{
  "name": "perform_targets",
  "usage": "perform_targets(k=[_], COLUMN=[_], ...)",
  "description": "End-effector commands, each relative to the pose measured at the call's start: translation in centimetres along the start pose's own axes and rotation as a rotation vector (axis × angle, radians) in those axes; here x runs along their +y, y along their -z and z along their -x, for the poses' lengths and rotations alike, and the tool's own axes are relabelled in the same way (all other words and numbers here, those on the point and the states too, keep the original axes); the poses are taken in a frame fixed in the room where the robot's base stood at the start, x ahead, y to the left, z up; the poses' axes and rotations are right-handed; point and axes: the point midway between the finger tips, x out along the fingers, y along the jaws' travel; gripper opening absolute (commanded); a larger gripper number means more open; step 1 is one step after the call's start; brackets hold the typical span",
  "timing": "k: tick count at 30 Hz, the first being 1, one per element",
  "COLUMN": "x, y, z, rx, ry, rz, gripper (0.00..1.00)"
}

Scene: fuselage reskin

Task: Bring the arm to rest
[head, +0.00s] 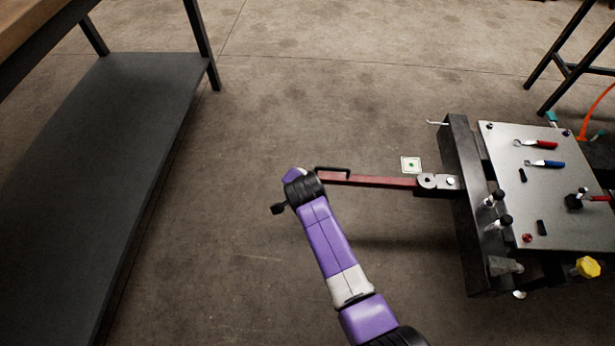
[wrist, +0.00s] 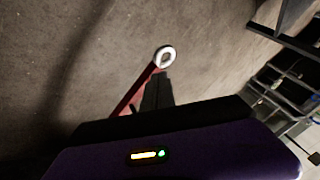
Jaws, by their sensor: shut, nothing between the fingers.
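My purple and black arm (head: 318,232) reaches up from the bottom of the head view over the floor, toward the near end of a red bar. The fingers of my gripper (wrist: 160,78) show dark in the wrist view, shut and empty. The red bar (head: 370,180) runs left from the cart's dark frame. In the wrist view the red bar (wrist: 133,92) has a pale ring (wrist: 165,56) at its end, just past the fingertips. I cannot tell whether they touch. In the head view the wrist hides the bar's left end.
A cart (head: 555,205) with a grey plate stands at right, with wrenches (head: 545,163), black clamps and a yellow knob (head: 586,267). A dark shelf (head: 95,160) under a bench fills the left. A white marker (head: 411,165) lies behind the bar. The floor between is clear.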

Motion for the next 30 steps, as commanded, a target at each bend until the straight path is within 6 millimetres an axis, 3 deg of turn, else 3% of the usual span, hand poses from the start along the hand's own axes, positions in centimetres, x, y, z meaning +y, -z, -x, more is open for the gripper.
perform_targets(k=[5,25,28,30], x=[-0.3,-0.4,-1.3,-3.3], y=[-0.3,-0.3,0.0,1.0], z=[1.1,1.0,1.1,1.8], rx=[-0.001,0.000,0.015,0.045], ry=[0.000,0.002,0.039,0.100], rz=[0.001,0.022,0.087,0.141], gripper=[0.00,0.00,0.00,0.00])
